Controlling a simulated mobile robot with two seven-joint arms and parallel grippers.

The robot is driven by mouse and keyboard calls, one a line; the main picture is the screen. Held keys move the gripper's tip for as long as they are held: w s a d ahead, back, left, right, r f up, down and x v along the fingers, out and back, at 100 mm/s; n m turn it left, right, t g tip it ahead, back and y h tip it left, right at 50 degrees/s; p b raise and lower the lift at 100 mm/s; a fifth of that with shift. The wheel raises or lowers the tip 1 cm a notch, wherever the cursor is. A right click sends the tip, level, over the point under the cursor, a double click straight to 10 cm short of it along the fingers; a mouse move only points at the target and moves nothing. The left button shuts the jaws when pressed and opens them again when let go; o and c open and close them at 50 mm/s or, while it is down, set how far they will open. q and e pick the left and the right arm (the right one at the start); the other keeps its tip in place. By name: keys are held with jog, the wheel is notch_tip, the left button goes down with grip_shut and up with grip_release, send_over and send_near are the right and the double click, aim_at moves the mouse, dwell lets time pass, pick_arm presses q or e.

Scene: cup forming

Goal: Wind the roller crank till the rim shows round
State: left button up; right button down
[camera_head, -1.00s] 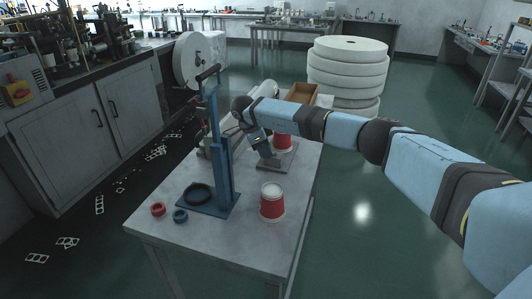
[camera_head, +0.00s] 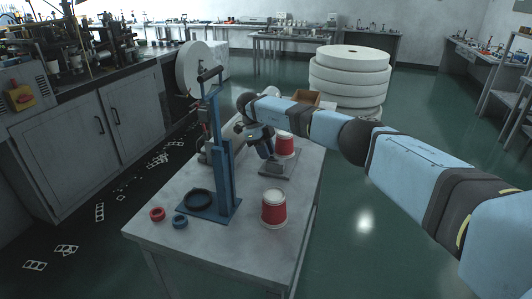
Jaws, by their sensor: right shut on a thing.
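A low grey fixture (camera_head: 279,166) stands on the bench, with a red cup with a pale rim (camera_head: 285,147) at it. My right gripper (camera_head: 267,152) reaches down at the left of this cup, just over the fixture. It is shut on a small part there, apparently the roller crank. The gripper covers that part, so its shape and angle are hidden. I cannot tell from here whether the cup's rim is round. A second red and white cup (camera_head: 273,208) stands upright at the bench's near right. My left gripper is not in view.
The bench top (camera_head: 225,238) is clear at the front.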

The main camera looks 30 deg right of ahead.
dwell(0.4)
jog(key=c, duration=1)
grip_release()
jog(key=shift+o, duration=0.2)
jog(key=b+v, duration=0.1)
jog(key=v, duration=1.3)
jog(key=shift+b, duration=0.3)
jog(key=shift+f, duration=0.15)
